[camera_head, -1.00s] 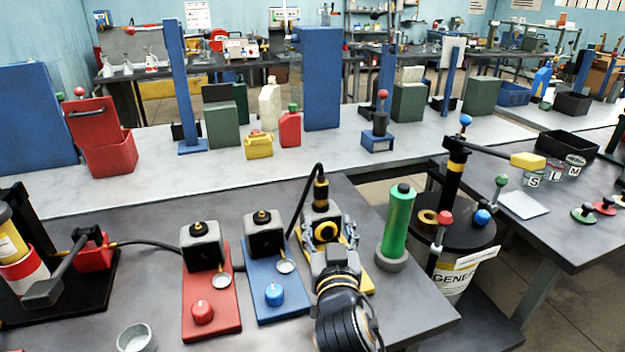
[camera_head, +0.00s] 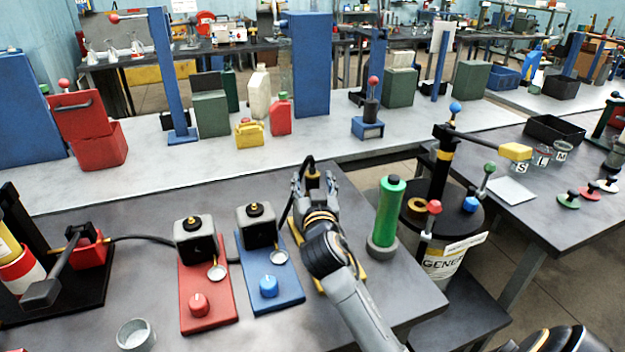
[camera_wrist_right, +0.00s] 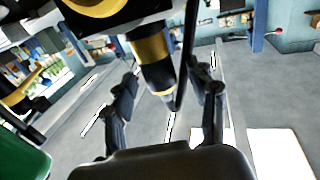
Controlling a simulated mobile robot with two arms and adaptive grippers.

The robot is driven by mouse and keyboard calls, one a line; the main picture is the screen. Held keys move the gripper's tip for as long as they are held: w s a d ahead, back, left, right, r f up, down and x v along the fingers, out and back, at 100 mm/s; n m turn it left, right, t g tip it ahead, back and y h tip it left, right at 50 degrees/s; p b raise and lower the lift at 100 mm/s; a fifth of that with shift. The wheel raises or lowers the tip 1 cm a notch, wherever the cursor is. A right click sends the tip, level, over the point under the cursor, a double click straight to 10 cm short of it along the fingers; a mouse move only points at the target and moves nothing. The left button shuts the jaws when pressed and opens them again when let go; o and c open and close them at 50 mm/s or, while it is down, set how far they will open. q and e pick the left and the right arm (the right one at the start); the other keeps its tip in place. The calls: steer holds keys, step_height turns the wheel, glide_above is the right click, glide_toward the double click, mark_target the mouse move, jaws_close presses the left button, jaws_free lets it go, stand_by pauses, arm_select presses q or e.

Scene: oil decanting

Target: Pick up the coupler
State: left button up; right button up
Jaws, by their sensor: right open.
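The coupler is a dark cylinder with a yellow band and a black hose. In the head view its top (camera_head: 312,179) shows just beyond my right gripper (camera_head: 315,187), at the far end of the yellow-based station. In the right wrist view the coupler (camera_wrist_right: 152,60) reaches down between the spread fingers of the right gripper (camera_wrist_right: 166,92). The fingers are open, one on each side, with gaps visible; I see no contact. My right forearm and wrist hide most of the yellow station. My left gripper is not in view.
A red-based station (camera_head: 205,303) and a blue-based station (camera_head: 271,290) stand to the left. A green cylinder (camera_head: 389,215) stands close on the right, near the table edge. A drum (camera_head: 440,262) with levers is beyond it. A small metal cup (camera_head: 135,335) is at front left.

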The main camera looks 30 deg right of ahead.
steer(key=shift+w+d, duration=0.35)
steer(key=shift+w, duration=0.3)
steer(key=shift+s+a, duration=0.1)
steer(key=shift+c, duration=1.2)
jaws_close()
